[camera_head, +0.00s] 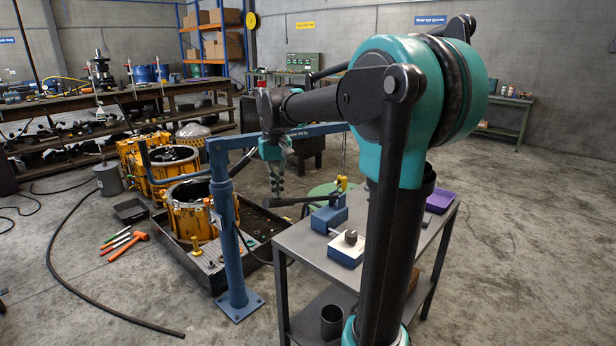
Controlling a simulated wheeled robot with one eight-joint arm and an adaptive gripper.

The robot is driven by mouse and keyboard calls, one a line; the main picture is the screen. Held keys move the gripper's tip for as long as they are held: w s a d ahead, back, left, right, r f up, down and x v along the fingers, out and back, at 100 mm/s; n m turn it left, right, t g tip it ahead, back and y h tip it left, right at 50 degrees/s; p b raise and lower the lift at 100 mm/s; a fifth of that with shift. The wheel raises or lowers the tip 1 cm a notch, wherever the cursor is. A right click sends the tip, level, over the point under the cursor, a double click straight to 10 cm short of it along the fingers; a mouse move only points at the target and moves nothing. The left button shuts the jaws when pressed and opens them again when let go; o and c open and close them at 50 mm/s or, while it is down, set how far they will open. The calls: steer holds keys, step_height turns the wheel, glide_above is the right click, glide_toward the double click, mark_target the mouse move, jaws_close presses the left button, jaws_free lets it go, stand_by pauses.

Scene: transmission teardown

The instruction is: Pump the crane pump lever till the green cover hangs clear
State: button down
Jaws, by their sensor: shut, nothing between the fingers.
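The crane has a blue post (223,235) bolted to the floor and a blue boom (322,129) reaching right. A yellow hook block (342,183) hangs from the boom on a line. The green cover (318,192) shows partly below the hook, behind the pump; whether it hangs or rests on something is hidden. The blue pump (329,214) sits on the grey cart. Its black pump lever (290,200) points left, nearly level. My gripper (278,192) is shut and empty, pointing down just above the lever's outer end; I cannot tell whether they touch.
The grey cart (298,244) also holds a white-topped blue box with a black knob (348,246) and a purple tray (440,202). Tools (122,240) and a black hose (75,288) lie on the floor.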

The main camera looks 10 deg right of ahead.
step_height(320, 180, down, 10)
steer(key=s+a, duration=0.1)
steer(key=a, duration=0.1)
steer(key=shift+s, duration=0.2)
steer(key=shift+a+r, duration=0.1)
steer(key=r, duration=0.3)
steer(key=w+d+r, duration=0.1)
steer(key=r, duration=0.2)
steer(key=d+r, duration=0.1)
steer(key=r, duration=0.2)
steer(key=shift+w+r, duration=0.2)
steer(key=shift+r, duration=0.15)
steer(key=w+d+r, duration=0.2)
steer(key=d+r, duration=0.1)
steer(key=r, duration=0.6)
steer(key=shift+w+d, duration=0.25)
steer(key=shift+d, duration=0.15)
